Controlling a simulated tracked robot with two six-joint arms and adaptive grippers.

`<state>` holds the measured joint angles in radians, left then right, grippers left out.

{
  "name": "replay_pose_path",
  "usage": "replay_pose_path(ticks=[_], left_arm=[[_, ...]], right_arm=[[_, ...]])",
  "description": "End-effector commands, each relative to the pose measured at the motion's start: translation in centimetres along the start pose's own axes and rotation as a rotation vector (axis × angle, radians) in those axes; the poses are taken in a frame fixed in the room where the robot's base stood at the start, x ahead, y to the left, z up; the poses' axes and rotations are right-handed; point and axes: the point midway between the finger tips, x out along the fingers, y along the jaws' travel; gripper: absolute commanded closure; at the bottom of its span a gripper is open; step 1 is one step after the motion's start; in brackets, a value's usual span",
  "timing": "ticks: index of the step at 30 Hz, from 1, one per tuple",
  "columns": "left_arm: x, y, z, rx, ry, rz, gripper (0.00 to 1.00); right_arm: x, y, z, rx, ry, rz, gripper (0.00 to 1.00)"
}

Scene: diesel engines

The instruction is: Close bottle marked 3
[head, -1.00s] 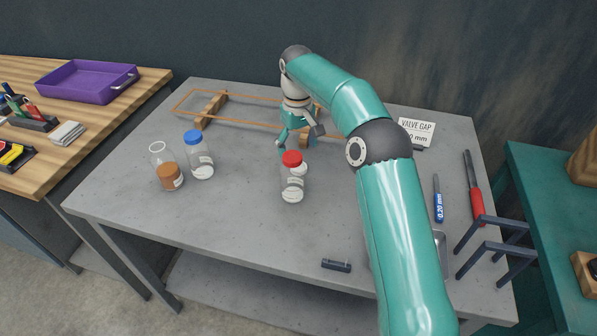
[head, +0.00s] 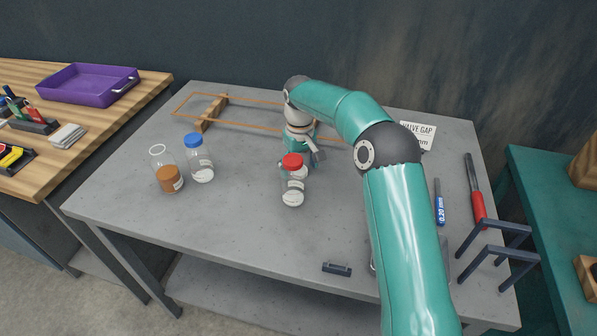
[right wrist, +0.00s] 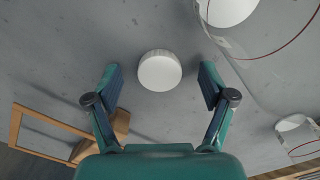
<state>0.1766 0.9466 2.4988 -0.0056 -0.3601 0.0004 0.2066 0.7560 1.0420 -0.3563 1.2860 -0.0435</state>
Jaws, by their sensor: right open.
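My right gripper (head: 309,153) points down just behind the red-capped bottle (head: 293,184). In the right wrist view it is open (right wrist: 160,85), with a round white cap (right wrist: 160,72) on the table between and just beyond its fingertips, not visibly gripped. I cannot make out this cap in the head view. A blue-capped bottle (head: 201,162) stands at the left. Beside it an open bottle with brown contents (head: 170,180) has no cap. I cannot read a number on any bottle. A large clear glass shape (right wrist: 262,38) fills the wrist view's upper right. My left gripper is not in view.
A copper-coloured frame on wooden supports (head: 211,112) lies behind the gripper. A VALVE GAP card (head: 418,133), a blue gauge (head: 439,205), a red-handled tool (head: 478,205) and a dark rack (head: 497,250) are at the right. The table's front left is clear.

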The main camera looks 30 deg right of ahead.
Motion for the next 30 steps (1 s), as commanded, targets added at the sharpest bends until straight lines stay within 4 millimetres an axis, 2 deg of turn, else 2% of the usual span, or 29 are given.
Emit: replay_pose_path(ticks=[8,12,15,30], left_arm=[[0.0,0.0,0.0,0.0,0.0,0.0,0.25],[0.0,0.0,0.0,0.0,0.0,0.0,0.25],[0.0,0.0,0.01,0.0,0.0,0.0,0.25],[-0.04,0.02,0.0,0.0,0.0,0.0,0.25]], right_arm=[[-0.02,0.05,0.02,0.001,0.0,0.0,0.2],[-0.03,0.06,0.03,0.001,-0.001,0.0,0.43],[-0.04,0.06,0.03,0.001,-0.001,0.0,0.57],[-0.52,0.06,0.02,0.001,0.0,0.001,0.57]])
